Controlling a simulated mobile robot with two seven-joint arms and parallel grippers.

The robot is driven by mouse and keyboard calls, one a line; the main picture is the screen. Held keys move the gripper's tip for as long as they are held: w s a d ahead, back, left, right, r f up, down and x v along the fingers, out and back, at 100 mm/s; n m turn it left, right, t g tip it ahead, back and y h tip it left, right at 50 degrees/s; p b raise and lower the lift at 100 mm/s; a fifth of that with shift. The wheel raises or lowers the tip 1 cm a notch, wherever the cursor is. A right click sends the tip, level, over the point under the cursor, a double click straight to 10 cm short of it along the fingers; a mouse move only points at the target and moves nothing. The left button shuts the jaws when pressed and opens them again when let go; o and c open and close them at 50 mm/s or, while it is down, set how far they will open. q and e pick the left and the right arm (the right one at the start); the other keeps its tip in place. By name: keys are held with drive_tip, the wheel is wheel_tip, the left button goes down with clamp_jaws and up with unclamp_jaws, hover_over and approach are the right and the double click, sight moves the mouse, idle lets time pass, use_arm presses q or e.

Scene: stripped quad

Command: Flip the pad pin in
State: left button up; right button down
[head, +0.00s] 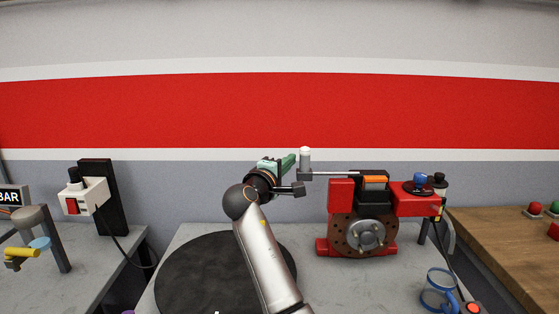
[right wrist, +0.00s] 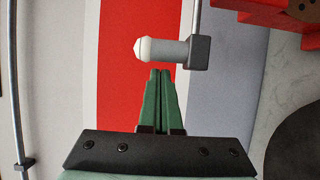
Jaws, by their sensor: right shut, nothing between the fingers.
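A short grey pin with a white cap (head: 304,155) stands upright on a dark block at the left end of a thin metal rod (head: 335,173). The rod runs left from the red caliper-like fixture (head: 341,194). In the right wrist view the white-capped pin (right wrist: 160,49) and its dark block (right wrist: 200,52) lie just beyond the fingertips. My right gripper (head: 292,158) has green fingers that are shut and empty, just left of the pin. The fingertips (right wrist: 160,72) look very close to the pin; I cannot tell whether they touch. My left gripper is not in view.
A round dark mat (head: 190,275) lies on the grey bench left of my arm. A brown-faced disc (head: 345,235) sits in the red fixture. A wooden bench (head: 510,245) with buttons is at the right.

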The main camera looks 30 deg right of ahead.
idle(0.3)
use_arm(q)
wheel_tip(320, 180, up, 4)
drive_tip(key=p, duration=0.4)
use_arm(e)
drive_tip(key=s+d, duration=0.5)
drive_tip(key=d, duration=0.3)
drive_tip(key=shift+d, duration=0.2)
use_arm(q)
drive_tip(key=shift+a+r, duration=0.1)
